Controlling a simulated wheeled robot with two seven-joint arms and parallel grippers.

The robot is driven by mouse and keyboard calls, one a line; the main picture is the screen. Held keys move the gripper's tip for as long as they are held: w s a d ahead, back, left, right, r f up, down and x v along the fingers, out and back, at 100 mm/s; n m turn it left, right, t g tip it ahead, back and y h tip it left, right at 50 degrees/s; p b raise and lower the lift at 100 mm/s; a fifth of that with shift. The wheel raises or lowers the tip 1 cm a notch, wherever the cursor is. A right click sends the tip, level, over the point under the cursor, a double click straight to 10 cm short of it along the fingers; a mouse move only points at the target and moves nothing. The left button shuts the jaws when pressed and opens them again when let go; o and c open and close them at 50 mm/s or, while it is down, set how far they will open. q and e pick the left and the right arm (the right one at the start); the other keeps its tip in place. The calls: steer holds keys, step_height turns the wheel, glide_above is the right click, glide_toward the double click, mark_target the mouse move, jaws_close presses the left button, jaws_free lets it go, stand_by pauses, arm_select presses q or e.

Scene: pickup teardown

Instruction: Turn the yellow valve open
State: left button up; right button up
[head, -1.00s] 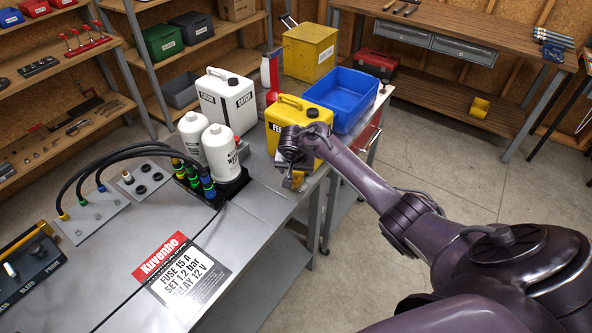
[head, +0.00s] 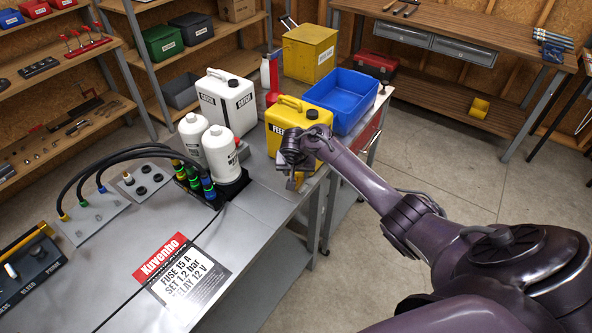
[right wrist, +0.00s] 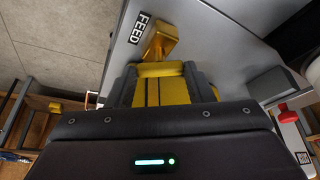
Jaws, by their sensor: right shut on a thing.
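The yellow valve (right wrist: 160,45) shows in the right wrist view beside a black-and-white FEED label (right wrist: 138,27) on the pale bench surface. My right gripper (right wrist: 162,88) has its dark fingers on both sides of the yellow handle and is shut on it. In the head view my right gripper (head: 292,178) is at the bench's right edge, in front of the yellow FEED canister (head: 283,125). There it hides most of the valve. My left gripper is not in view.
A blue bin (head: 345,98) and a yellow box (head: 309,52) stand behind the canister. White bottles (head: 220,152) and a white canister (head: 228,100) stand to the left, near black hoses (head: 120,155). A printed card (head: 180,277) lies on the bench front.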

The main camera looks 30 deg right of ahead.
steer(key=n+y+p, duration=0.1)
steer(key=n, duration=0.1)
steer(key=shift+s+d+n, duration=0.1)
steer(key=shift+d+n, duration=0.05)
steer(key=shift+n, duration=0.25)
steer(key=shift+d+n+t+y, duration=0.1)
steer(key=shift+n+t+y, duration=0.45)
steer(key=shift+n, duration=1.45)
steer(key=shift+f+y, duration=0.1)
steer(key=shift+y, duration=0.15)
steer(key=o, duration=1)
steer(key=v, duration=0.8)
